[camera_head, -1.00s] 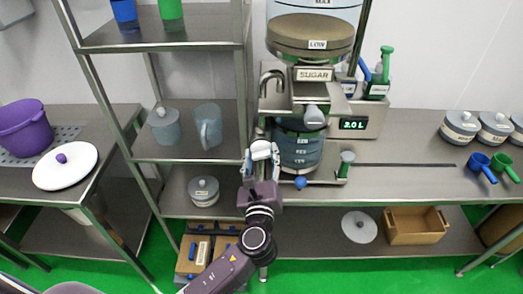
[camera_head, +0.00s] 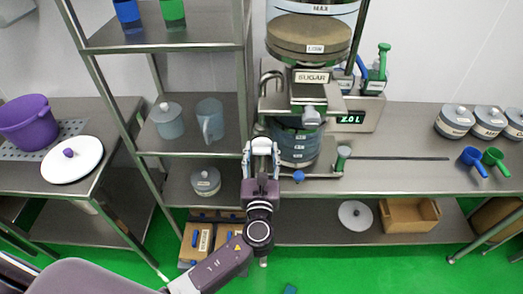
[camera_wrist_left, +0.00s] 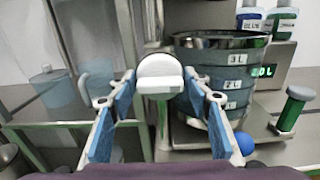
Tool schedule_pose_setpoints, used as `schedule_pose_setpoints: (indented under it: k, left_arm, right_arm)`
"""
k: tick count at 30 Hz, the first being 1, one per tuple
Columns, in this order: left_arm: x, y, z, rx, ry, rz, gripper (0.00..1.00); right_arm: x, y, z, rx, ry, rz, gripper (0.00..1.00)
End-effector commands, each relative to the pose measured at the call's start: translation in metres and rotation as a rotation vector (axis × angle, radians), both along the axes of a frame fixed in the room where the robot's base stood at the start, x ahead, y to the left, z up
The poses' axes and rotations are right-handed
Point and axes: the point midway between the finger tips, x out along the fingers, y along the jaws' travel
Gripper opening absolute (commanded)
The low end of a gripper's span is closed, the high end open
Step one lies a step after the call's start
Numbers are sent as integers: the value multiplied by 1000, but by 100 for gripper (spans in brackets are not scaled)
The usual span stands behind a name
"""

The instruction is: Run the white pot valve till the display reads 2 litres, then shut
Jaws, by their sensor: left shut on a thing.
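The display (camera_head: 351,118) at the right reads 2.0 L in green; it is partly cut off in the left wrist view (camera_wrist_left: 264,71). My left gripper (camera_head: 261,147) is shut on a white handle (camera_wrist_left: 160,75), which sits between its blue-padded fingers in the left wrist view. The handle is just left of a grey-blue banded vessel (camera_head: 299,149) marked in litres. In the left wrist view the vessel (camera_wrist_left: 221,75) shows 3 L at the top and lower marks beneath. What the handle joins is hidden. My right gripper is not in view.
A shelf rack (camera_head: 165,145) stands left. The counter (camera_head: 400,150) right of the post is mostly clear.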

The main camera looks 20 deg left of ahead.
Motion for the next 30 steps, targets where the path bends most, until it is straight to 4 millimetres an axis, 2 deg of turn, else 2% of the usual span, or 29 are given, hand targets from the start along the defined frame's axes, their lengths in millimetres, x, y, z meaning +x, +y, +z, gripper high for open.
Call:
schedule_pose_setpoints:
  k: [4, 5, 8, 16, 20, 30]
  left_arm:
    - [0, 0, 1, 4, -2, 0, 21]
    - [0, 0, 1, 4, -2, 0, 47]
    - [0, 0, 1, 3, -1, 0, 57]
    - [-1, 0, 0, 1, -1, 0, 57]
    - [-10, -3, 0, 1, 0, -2, 57]
    - [-77, -22, -1, 0, 2, -1, 57]
  right_arm:
    - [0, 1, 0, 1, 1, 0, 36]
    - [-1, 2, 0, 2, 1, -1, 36]
    - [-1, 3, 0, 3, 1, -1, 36]
    - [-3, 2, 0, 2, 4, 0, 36]
    - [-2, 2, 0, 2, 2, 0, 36]
    - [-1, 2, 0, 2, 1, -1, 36]
